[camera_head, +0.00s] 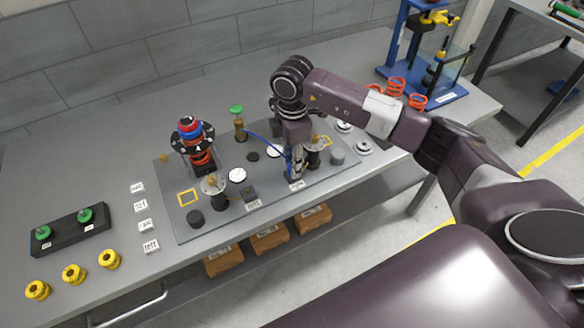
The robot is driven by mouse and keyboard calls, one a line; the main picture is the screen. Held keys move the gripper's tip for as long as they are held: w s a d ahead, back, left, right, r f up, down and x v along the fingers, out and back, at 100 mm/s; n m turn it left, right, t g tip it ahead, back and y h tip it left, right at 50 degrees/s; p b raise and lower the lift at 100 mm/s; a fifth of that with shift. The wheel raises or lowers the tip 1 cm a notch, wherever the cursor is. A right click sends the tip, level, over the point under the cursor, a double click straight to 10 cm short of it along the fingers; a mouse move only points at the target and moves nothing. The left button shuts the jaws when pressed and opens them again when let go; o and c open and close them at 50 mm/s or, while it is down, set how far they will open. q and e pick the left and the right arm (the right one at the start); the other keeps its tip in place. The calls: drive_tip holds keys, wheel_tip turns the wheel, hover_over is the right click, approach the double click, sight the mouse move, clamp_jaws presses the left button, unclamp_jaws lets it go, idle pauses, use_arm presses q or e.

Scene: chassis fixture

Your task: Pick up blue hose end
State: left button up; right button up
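The thin blue hose (262,137) arcs over the grey fixture plate (180,228), from near a green-topped brass fitting (238,122) toward the right. Its right end bends down at the left side of my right gripper (293,176). My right gripper points down, low over the plate near its front edge, close to a small white label. The hose end is at or beside the fingers; the fingers are too small to tell whether they hold it. My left gripper is out of view.
A red, blue and black assembly (195,143) stands on the plate among black and white discs. Yellow knobs (73,274) and a black tray (68,230) with green parts lie left. A blue rack (418,85) stands back right. Cardboard boxes (270,238) sit below the tabletop.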

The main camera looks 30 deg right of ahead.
clamp_jaws()
drive_tip(key=shift+r, duration=0.15)
